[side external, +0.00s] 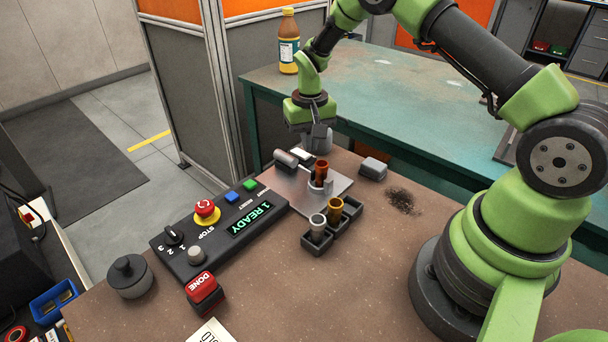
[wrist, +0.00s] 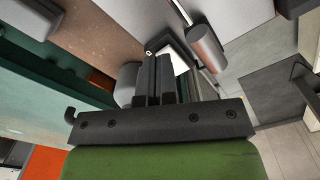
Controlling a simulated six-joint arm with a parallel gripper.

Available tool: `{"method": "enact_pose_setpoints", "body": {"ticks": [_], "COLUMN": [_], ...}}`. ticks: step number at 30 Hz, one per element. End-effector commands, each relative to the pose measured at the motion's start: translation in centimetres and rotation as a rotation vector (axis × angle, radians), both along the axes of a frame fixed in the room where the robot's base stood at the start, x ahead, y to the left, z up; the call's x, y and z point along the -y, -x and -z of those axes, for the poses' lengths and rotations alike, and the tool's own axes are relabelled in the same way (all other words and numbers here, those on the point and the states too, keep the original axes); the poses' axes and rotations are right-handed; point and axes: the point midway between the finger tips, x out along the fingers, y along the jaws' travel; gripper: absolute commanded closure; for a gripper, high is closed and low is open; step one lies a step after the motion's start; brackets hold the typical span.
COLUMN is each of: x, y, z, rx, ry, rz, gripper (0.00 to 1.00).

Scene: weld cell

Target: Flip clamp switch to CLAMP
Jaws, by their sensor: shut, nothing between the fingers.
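My gripper (side external: 318,133) points down over the back edge of the metal fixture plate (side external: 338,184), with its fingers together and nothing between them. In the wrist view the closed fingers (wrist: 157,62) reach toward a small dark box (wrist: 164,40) with a white mark. It may be the clamp switch, but no lever or CLAMP lettering can be read, and I cannot tell if the fingers touch it. A grey cylinder (side external: 286,159) lies on the plate's left side; it also shows in the wrist view (wrist: 207,48). A brown tube (side external: 321,172) stands upright on the plate.
A black control panel (side external: 184,266) with a red stop button (side external: 206,209) reads "1 READY". A grey block (side external: 373,168) sits right of the plate. A bottle (side external: 289,45) stands on the green table.

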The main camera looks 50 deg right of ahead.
Motion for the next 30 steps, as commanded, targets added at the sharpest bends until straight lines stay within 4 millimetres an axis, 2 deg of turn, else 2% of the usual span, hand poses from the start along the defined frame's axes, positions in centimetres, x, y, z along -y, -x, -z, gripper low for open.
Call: {"method": "enact_pose_setpoints", "body": {"ticks": [30], "x": [0.0], "y": [0.0], "z": [1.5], "rx": [0.0], "ry": [0.0], "rz": [0.001], "gripper": [1.0]}}
